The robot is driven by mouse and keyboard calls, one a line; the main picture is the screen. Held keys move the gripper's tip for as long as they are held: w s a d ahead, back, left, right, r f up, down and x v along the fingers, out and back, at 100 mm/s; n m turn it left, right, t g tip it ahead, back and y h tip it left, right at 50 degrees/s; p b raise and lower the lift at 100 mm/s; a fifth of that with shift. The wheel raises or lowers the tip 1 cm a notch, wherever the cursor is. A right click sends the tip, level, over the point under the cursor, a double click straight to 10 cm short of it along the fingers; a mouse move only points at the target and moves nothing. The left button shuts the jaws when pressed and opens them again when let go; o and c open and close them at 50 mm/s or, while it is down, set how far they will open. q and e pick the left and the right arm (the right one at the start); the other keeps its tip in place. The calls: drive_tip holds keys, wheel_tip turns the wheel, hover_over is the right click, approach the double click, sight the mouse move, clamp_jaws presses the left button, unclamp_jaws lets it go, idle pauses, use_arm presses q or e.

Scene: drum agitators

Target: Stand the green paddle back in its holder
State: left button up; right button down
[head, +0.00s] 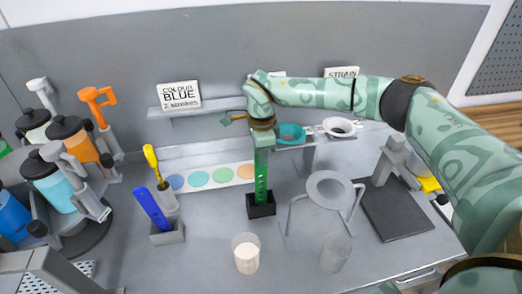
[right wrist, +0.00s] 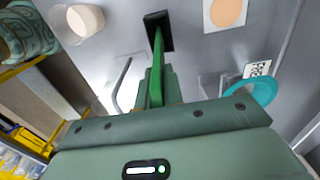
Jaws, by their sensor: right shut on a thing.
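The green paddle (head: 261,178) is upright in my right gripper (head: 264,143), which is shut on its upper part. Its lower end meets the small black holder (head: 262,211); I cannot tell how deep it sits there. In the right wrist view the green paddle (right wrist: 157,62) runs from the right gripper (right wrist: 156,88) to the black holder (right wrist: 153,17). The fingers hide the paddle's top. My left gripper is out of view.
A blue paddle (head: 152,208) and a yellow one (head: 151,158) stand at left, beside a colour strip (head: 246,172). A cup (head: 246,254) and a clear glass (head: 336,253) stand in front. A ring stand (head: 330,190) is right of the holder. Lidded jugs (head: 70,138) crowd the left.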

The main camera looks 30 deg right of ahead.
drive_tip(key=shift+f, duration=0.2)
drive_tip(key=c, duration=1.5)
unclamp_jaws()
drive_tip(key=shift+o, duration=0.2)
drive_tip(key=shift+r, duration=0.1)
wheel_tip(320, 180, up, 16)
